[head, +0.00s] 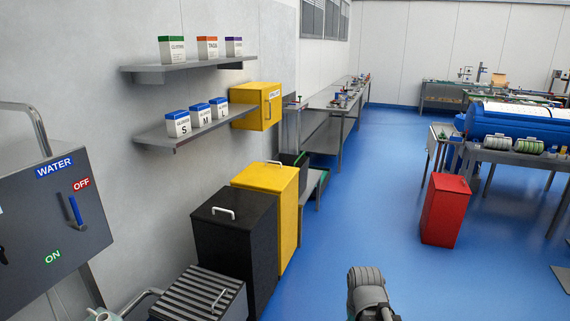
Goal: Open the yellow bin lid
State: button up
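The yellow bin (285,222) stands against the left wall, behind and to the right of the black bin. Its yellow lid (263,178) looks shut and lies flat on top. A pale handle (275,162) sits on the lid. The lower left of the yellow bin is hidden by the black bin. Only a grey part of my arm shows at the bottom edge, in front of the bins and to their right. My gripper itself cannot be made out.
The black bin (240,250) with a white handle and a slatted grey box (200,297) stand nearer. A yellow wall cabinet (262,106) and shelves with boxes hang above. A red bin (445,212) stands right. Blue floor (340,230) between is clear.

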aim_at(273, 177)
jog(key=u, duration=0.15)
jog(key=i, duration=2.5)
jog(key=z, duration=0.4)
jog(key=i, duration=0.75)
jog(key=z, duration=0.25)
